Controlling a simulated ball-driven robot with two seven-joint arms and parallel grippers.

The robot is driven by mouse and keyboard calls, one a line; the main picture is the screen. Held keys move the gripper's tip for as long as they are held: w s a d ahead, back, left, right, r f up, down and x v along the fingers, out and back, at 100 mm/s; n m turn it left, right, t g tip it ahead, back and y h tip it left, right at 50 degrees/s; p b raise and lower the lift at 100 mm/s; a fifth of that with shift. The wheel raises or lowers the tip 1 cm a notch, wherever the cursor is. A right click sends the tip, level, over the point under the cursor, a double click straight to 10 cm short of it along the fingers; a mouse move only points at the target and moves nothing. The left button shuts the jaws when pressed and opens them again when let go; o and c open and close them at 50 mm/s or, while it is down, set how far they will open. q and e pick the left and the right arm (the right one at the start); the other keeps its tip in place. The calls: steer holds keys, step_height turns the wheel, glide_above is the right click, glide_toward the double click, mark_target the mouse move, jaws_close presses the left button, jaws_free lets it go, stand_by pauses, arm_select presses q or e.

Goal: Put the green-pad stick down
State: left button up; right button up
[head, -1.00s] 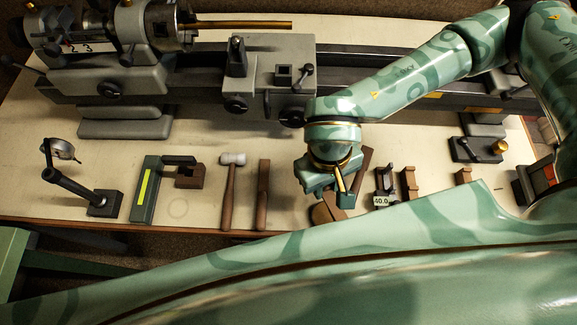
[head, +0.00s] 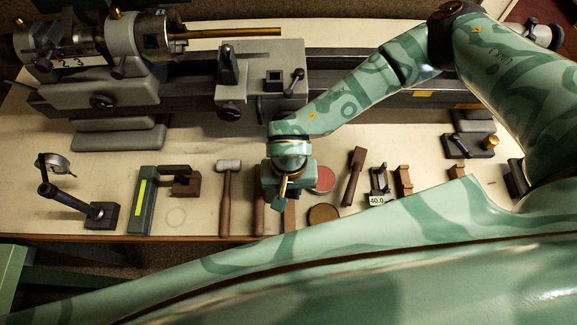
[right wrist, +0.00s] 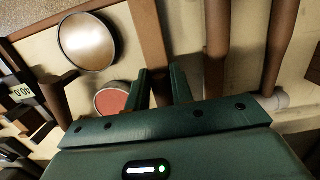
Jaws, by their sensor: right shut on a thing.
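My right gripper (head: 284,197) is over the front middle of the bench, between a brown stick and the discs. In the right wrist view its two dark green fingers (right wrist: 161,88) are shut on a brown wooden stick (right wrist: 150,42). This stick also shows below the gripper in the head view (head: 290,216), pointing to the bench's front edge. Its far end and any green pad are hidden by the gripper. I cannot tell whether it touches the bench. My left gripper is not in view.
Left of the gripper are another brown stick (head: 260,215) and a mallet (head: 228,198). Right are a red-faced disc (head: 322,179), a round disc (head: 323,213), a brown-handled tool (head: 354,176) and a 40.0 block (head: 378,183). The lathe (head: 230,105) stands behind.

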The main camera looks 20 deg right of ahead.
steer(key=shift+w+d, duration=0.25)
steer(key=shift+w, duration=0.7)
steer(key=w, duration=0.2)
steer(key=w+d, duration=0.1)
steer(key=w, duration=0.1)
steer(key=shift+w+d, duration=0.1)
steer(key=shift+f, duration=0.55)
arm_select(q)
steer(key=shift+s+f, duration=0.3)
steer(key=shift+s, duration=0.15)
arm_select(e)
steer(key=shift+f, duration=0.2)
arm_select(q)
steer(key=shift+b, duration=0.3)
arm_select(e)
steer(key=shift+f, duration=0.15)
steer(key=o, duration=0.9)
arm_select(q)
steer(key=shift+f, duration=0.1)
